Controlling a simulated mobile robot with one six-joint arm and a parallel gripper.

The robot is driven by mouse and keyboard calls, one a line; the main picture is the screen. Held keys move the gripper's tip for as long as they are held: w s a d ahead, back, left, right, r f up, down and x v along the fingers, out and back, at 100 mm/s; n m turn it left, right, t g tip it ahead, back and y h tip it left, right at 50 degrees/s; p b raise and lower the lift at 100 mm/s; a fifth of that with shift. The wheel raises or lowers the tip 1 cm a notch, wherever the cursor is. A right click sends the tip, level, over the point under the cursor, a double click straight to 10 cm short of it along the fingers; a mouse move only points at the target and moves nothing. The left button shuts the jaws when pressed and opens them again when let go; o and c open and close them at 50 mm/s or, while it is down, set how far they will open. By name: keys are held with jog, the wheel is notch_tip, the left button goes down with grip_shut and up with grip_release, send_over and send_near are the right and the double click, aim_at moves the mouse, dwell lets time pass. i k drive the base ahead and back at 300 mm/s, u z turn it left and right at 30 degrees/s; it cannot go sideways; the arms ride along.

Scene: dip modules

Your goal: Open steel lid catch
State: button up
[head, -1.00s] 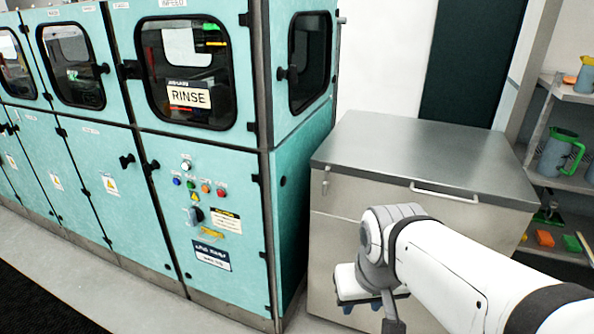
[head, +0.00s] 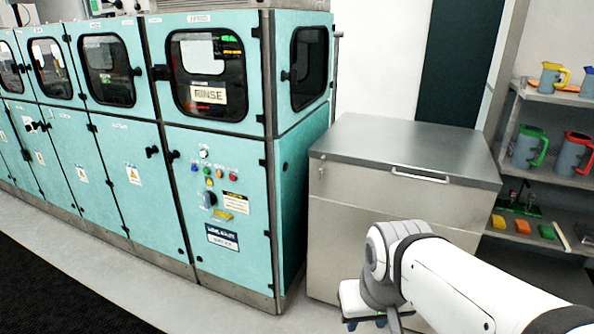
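The steel chest (head: 345,232) stands right of the teal machine, with its flat steel lid (head: 400,146) down. A small lid catch (head: 321,170) sits on the chest's front at the upper left, just below the lid edge. A bar handle (head: 420,178) is on the lid's front edge. My arm reaches in from the lower right, in front of the chest. My gripper (head: 365,322) is at the bottom of the view, well below the catch and apart from it. Its fingertips are mostly cut off or hidden, so its opening cannot be told.
The teal machine (head: 288,190) with a RINSE label stands close left of the chest. A shelf (head: 540,185) with jugs and coloured blocks is on the right. Pale floor (head: 130,270) is clear in front of the machine, with a dark mat (head: 50,280) at lower left.

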aim_at(322, 170)
jog(key=z, duration=0.2)
jog(key=i, duration=0.8)
jog(key=u, duration=0.1)
jog(key=k, duration=1.2)
jog(key=z, duration=0.55)
jog(key=i, duration=1.45)
jog(key=z, duration=0.15)
